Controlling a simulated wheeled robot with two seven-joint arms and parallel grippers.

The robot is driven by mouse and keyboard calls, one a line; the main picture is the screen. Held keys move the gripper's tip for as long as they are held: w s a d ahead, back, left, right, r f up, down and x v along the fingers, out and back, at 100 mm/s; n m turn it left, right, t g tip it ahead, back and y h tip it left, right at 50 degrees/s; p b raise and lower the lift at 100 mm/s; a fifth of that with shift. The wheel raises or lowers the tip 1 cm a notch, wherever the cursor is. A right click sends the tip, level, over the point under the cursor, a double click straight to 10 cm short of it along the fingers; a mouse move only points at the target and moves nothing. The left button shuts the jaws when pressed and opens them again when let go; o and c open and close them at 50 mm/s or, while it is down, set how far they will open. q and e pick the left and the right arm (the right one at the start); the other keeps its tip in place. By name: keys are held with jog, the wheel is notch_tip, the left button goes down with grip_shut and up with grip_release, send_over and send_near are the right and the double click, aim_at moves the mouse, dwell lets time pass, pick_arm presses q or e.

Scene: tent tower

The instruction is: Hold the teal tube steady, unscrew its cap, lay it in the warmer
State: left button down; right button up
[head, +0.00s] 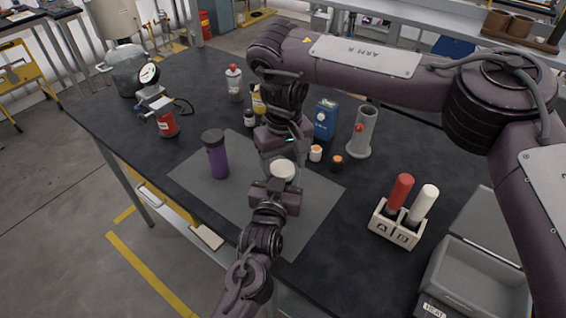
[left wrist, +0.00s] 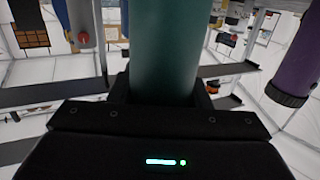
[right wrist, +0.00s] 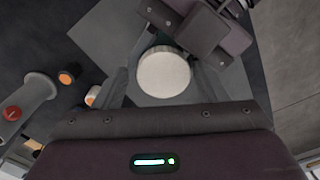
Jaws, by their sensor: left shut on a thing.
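The teal tube (left wrist: 165,50) stands between the fingers of my left gripper (head: 277,186), which is shut on it. In the head view its body is hidden by my gripper. Its round white cap (head: 284,170) shows above my left gripper, and in the right wrist view the cap (right wrist: 164,73) lies between the right fingers. My right gripper (head: 278,158) points down over the cap with its fingers apart; contact with the cap is not clear. A grey box with a raised lid (head: 462,292), seemingly the warmer, stands open at the right front.
A purple tube (head: 216,158) stands left on the grey mat (head: 312,222). A rack (head: 396,226) marked A and B holds a red and a white tube. Small orange-topped jars, a blue box (head: 326,118) and a grey cylinder (head: 360,135) stand behind. The mat's front is clear.

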pick_arm(q)
jog(key=shift+d, duration=0.1)
pick_arm(e)
jog(key=shift+s+a, duration=0.1)
jog(key=shift+a, duration=0.05)
jog(key=shift+r, duration=0.15)
pick_arm(q)
jog(key=shift+s, duration=0.1)
pick_arm(e)
notch_tip(320, 180, up, 4)
jog(key=shift+r, duration=0.15)
pick_arm(q)
jog(key=c, duration=0.7)
grip_release()
